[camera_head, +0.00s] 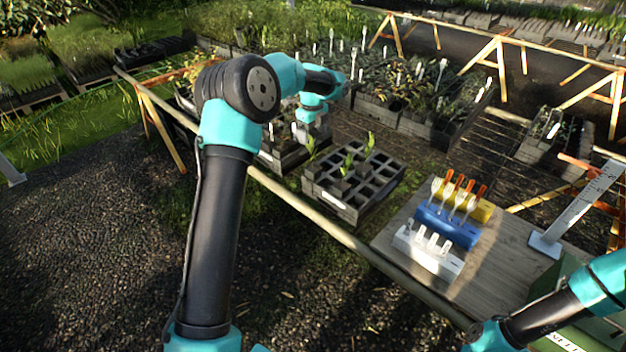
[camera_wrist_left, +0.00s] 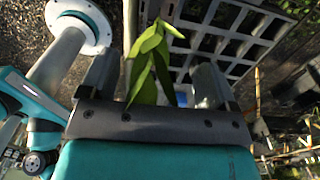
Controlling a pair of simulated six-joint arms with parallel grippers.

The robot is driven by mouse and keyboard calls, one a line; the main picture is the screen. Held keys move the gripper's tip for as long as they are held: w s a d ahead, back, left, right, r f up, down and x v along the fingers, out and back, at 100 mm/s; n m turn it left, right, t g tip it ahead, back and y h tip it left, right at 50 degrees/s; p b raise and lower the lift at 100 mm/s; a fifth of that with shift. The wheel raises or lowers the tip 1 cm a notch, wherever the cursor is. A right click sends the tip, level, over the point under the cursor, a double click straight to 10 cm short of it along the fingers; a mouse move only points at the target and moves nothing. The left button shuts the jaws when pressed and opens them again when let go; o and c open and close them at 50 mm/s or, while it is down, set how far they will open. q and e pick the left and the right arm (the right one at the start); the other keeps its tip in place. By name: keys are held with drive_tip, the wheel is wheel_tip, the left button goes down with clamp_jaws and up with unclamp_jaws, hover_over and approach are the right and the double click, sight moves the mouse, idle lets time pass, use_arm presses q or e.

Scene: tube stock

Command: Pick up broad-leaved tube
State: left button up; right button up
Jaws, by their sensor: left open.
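My left gripper (camera_head: 303,134) reaches down at the front left of the bench, beside the dark cell tray (camera_head: 338,198). In the left wrist view the gripper (camera_wrist_left: 153,85) is open, a finger on each side. A green plant with broad, pointed leaves (camera_wrist_left: 148,52) shows between the fingers, overlapping the palm edge; its tube is hidden, and I cannot tell whether the fingers touch it. My right gripper is not visible.
White, blue (camera_head: 447,226) and yellow blocks holding tools stand on a wooden board (camera_head: 490,272) to the right. An upright ruler (camera_head: 577,205) stands further right. Crates of potted plants (camera_head: 410,122) fill the bench behind the tray. Many tray cells are empty.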

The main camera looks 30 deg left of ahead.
use_arm(q)
approach(313, 167)
drive_tip(key=f, duration=0.5)
drive_tip(key=shift+s+f, duration=0.2)
drive_tip(key=shift+s, duration=0.15)
drive_tip(key=shift+f, duration=0.1)
drive_tip(key=shift+w+d+f, duration=0.1)
drive_tip(key=shift+f, duration=1.2)
drive_tip(key=shift+w+d+f, duration=0.1)
drive_tip(key=shift+f, duration=1.2)
drive_tip(key=c, duration=1.1)
drive_tip(key=shift+r, duration=0.15)
wheel_tip(313, 167, up, 18)
